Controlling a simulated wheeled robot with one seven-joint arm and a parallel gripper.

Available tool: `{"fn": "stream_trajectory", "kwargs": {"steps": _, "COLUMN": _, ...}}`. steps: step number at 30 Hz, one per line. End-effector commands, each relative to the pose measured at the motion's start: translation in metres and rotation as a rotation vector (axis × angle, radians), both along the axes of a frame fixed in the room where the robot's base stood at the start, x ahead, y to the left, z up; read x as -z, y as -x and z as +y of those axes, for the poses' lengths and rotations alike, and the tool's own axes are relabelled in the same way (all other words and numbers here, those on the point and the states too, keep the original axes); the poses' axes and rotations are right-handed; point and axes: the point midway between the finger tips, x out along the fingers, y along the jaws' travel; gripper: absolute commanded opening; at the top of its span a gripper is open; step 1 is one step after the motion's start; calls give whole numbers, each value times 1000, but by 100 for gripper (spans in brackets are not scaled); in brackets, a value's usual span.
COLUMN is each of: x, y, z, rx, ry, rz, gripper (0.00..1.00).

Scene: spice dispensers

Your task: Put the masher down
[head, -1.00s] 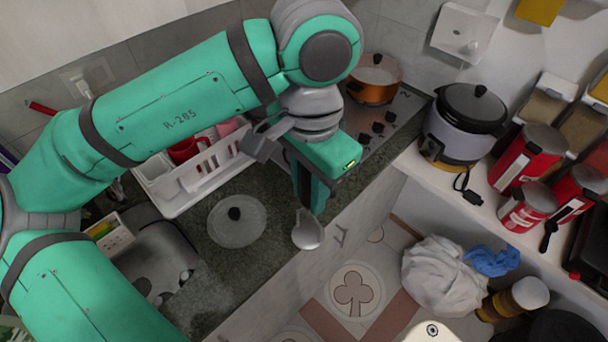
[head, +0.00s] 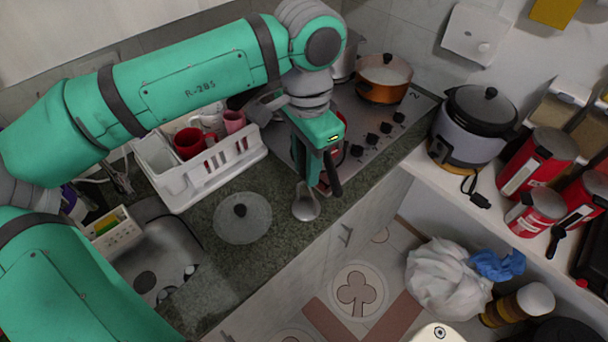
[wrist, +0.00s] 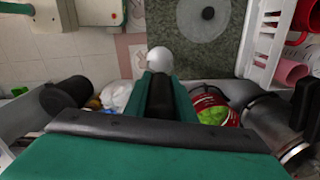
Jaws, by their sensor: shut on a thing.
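The masher shows as a rounded pale metal head (head: 306,205) hanging below my gripper (head: 322,180) in the head view, close to the counter's front edge. In the wrist view the head (wrist: 163,58) sticks out past the fingers, and a dark handle lies between the two green fingers. My gripper (wrist: 160,95) is shut on this handle. The dark granite counter (head: 275,250) lies below and beside the masher head. I cannot tell whether the head touches the counter. The upper handle is hidden by the fingers.
A round glass lid (head: 242,217) lies on the counter left of the masher. A white dish rack (head: 205,182) with red cups stands behind it. The stove (head: 400,115) bears a copper pot (head: 384,78). A rice cooker (head: 472,125) stands on the right shelf. Bare counter lies around the lid.

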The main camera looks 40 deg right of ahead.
Motion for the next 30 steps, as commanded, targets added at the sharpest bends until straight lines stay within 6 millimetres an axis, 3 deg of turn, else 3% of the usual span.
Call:
{"fn": "stream_trajectory", "kwargs": {"steps": 7, "x": 37, "y": -24, "z": -15, "rx": 1, "ry": -2, "rz": 2, "gripper": 1}}
{"fn": "stream_trajectory", "kwargs": {"steps": 14, "x": 51, "y": -34, "z": -21, "rx": -1, "ry": -1, "rz": 2, "gripper": 1}}
{"fn": "stream_trajectory", "kwargs": {"steps": 21, "x": 81, "y": -37, "z": -23, "rx": 1, "ry": -1, "rz": 1, "gripper": 1}}
{"fn": "stream_trajectory", "kwargs": {"steps": 30, "x": 85, "y": -37, "z": -23, "rx": 1, "ry": -1, "rz": 1, "gripper": 1}}
